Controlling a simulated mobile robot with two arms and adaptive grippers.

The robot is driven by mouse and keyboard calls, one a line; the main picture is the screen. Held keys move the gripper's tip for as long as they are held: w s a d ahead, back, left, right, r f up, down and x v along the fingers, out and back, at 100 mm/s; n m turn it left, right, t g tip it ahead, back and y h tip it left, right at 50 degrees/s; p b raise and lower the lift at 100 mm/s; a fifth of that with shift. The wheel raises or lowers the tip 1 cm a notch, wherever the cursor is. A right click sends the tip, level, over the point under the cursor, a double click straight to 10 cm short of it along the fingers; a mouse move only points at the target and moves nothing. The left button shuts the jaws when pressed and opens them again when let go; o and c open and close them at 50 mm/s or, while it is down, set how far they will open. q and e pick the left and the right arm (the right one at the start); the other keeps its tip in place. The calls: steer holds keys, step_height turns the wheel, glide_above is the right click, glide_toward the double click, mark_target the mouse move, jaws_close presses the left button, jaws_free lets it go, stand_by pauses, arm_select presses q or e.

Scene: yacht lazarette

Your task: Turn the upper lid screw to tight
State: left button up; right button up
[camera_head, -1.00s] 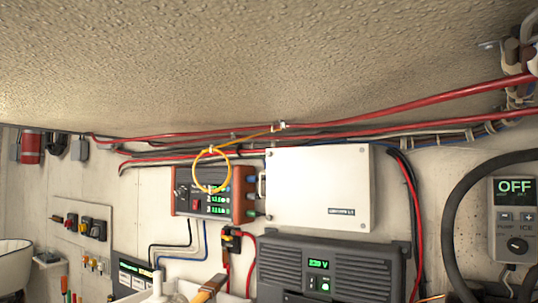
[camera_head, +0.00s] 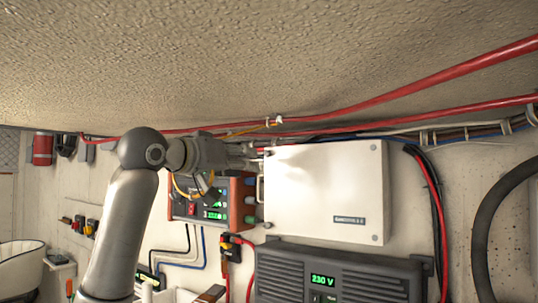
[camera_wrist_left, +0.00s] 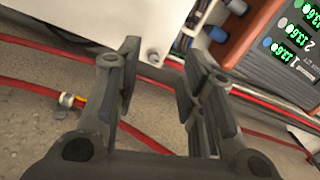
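A white box with a flat lid (camera_head: 325,195) is mounted on the wall. Small round screws show at its corners, including one at the upper right (camera_head: 374,147). My left gripper (camera_head: 254,152) reaches in from the left to the box's upper left corner, in front of the red-and-grey meter. In the left wrist view its two fingers are spread apart and empty. A pale round screw head (camera_wrist_left: 153,57) at the box corner shows beyond and between the fingertips. The fingers do not visibly touch it. The right gripper is not in view.
The meter (camera_head: 238,200) with green digits is left of the box. A dark inverter (camera_head: 340,275) reading 230 V sits below. Red cables (camera_head: 400,95) run above the box, with a yellow loop (camera_head: 190,195) by the gripper. Dark cables pass its right side.

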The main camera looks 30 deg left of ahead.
mark_target(266, 153)
arm_select(q)
steer(key=w+r+p, duration=0.1)
steer(key=w+p, duration=0.1)
steer(key=w+r+p, duration=0.1)
steer(key=w, duration=0.2)
steer(key=w+r+p, duration=0.1)
steer(key=w+p, duration=0.1)
steer(key=w, duration=0.1)
steer(key=shift+d+p, duration=0.3)
steer(key=shift+w+f+p, duration=0.1)
steer(key=shift+w+p, duration=0.2)
steer(key=shift+w, duration=0.3)
steer(key=shift+c, duration=0.3)
jaws_close()
